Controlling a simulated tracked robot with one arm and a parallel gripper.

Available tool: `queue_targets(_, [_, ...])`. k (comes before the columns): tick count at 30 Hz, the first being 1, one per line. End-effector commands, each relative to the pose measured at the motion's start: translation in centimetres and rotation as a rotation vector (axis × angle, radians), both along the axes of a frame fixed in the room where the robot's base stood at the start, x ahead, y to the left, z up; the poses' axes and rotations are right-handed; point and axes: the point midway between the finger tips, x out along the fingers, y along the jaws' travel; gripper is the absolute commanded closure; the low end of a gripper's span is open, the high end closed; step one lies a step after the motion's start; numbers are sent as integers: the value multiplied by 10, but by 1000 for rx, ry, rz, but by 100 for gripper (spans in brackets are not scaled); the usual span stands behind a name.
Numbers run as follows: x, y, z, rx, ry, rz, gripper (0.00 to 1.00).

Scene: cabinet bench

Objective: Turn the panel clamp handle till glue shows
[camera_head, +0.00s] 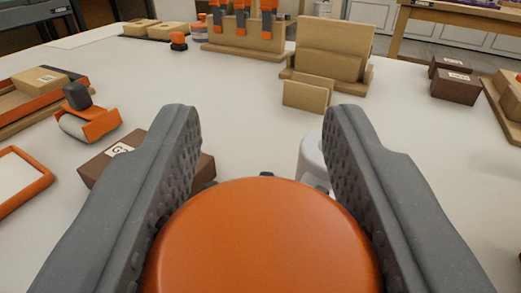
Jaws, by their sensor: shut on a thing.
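A large round orange thing with a smooth top (262,240) fills the bottom middle of the view, between the two grey fingers of my gripper (262,185). The textured inner faces of the fingers press against its left and right sides. It looks like a knob or cap; I cannot tell whether it is the panel clamp handle. Small dark parts show just beyond its far edge. Its lower part is cut off by the frame. No clamped panel joint and no glue are visible.
A dark brown block (100,168) lies behind the left finger, and a white rounded container (312,158) behind the right one. An orange tape dispenser (88,118) sits at left. Wooden boards (333,50) stand in a holder at the back. White bench top is clear mid-view.

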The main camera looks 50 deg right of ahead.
Motion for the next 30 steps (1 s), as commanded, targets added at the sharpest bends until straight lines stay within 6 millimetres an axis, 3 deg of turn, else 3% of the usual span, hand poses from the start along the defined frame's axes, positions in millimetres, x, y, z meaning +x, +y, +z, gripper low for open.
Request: queue_targets(30, [-8, -1, 3, -2, -2, -458, 84])
